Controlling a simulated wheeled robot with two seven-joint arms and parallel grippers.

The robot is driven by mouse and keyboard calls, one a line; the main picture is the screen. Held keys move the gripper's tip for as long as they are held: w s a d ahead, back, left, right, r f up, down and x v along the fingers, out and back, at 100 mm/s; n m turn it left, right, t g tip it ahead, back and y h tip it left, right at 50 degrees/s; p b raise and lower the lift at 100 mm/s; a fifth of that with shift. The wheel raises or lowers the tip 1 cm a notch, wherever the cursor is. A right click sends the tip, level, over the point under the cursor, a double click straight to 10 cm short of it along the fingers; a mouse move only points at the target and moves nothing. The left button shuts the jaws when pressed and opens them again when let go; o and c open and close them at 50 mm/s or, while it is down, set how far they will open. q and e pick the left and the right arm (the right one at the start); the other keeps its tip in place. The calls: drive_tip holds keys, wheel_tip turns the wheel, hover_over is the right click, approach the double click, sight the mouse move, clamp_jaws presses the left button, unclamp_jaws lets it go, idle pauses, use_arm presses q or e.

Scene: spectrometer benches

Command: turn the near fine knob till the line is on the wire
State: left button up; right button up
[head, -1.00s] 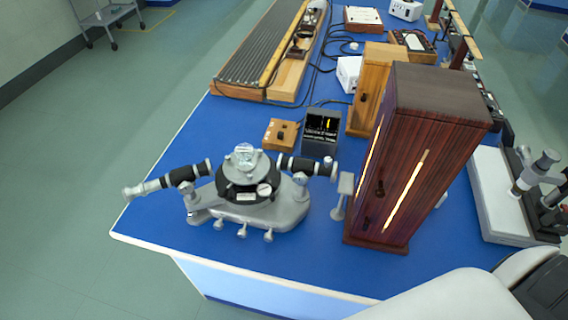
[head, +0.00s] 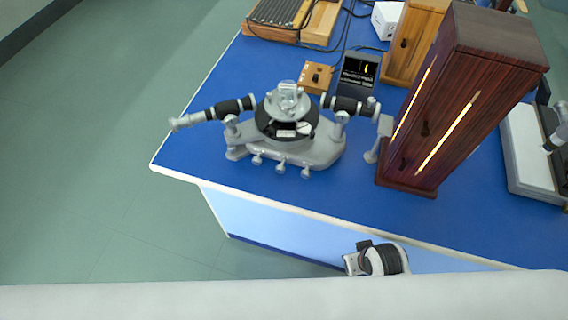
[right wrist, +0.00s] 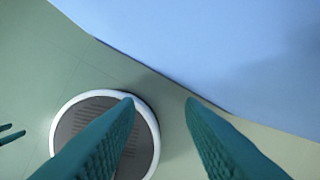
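The grey spectrometer (head: 300,150) stands near the table's front left corner, its two tubes spread left and right. Three small grey knobs stick out along its front: a left one (head: 257,159), a middle one (head: 281,167) and a right one (head: 305,173). I cannot tell which is the fine knob. In the right wrist view my right gripper (right wrist: 159,102) is open and empty, beside the bench side. Two dark green prongs (right wrist: 12,134) at the left edge may be my left gripper.
A tall dark wooden box (head: 455,110) with glowing slits stands right of the spectrometer. A wooden switch box (head: 315,77) sits behind it. The blue tabletop (head: 330,200) is clear in front of the knobs. A pale blue bench side (right wrist: 230,45) fills the wrist view's upper right.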

drive_tip(key=w+r+v, duration=0.1)
drive_tip(key=w+v, duration=0.1)
drive_tip(key=v, duration=0.8)
drive_tip(key=w+a+r+n+g+y, duration=0.1)
drive_tip(key=w+a+r+n+y, duration=0.2)
drive_tip(key=a, duration=0.6)
drive_tip(key=w+a+r+n+y, duration=0.1)
drive_tip(key=w+a+r+n, duration=0.35)
drive_tip(key=a, duration=0.45)
drive_tip(key=w+a+r+n+g+y, duration=0.1)
drive_tip(key=w+a+r+n+y, duration=0.15)
drive_tip(key=w+a+r, duration=0.4)
drive_tip(key=r+n+h, duration=0.1)
drive_tip(key=n+h, duration=0.1)
drive_tip(key=h, duration=0.5)
hover_over(278, 166)
drive_tip(key=shift+g, duration=0.4)
wheel_tip(278, 166, down, 11)
drive_tip(key=shift+r+p, duration=0.2)
drive_tip(key=shift+p, duration=0.7)
clamp_jaws()
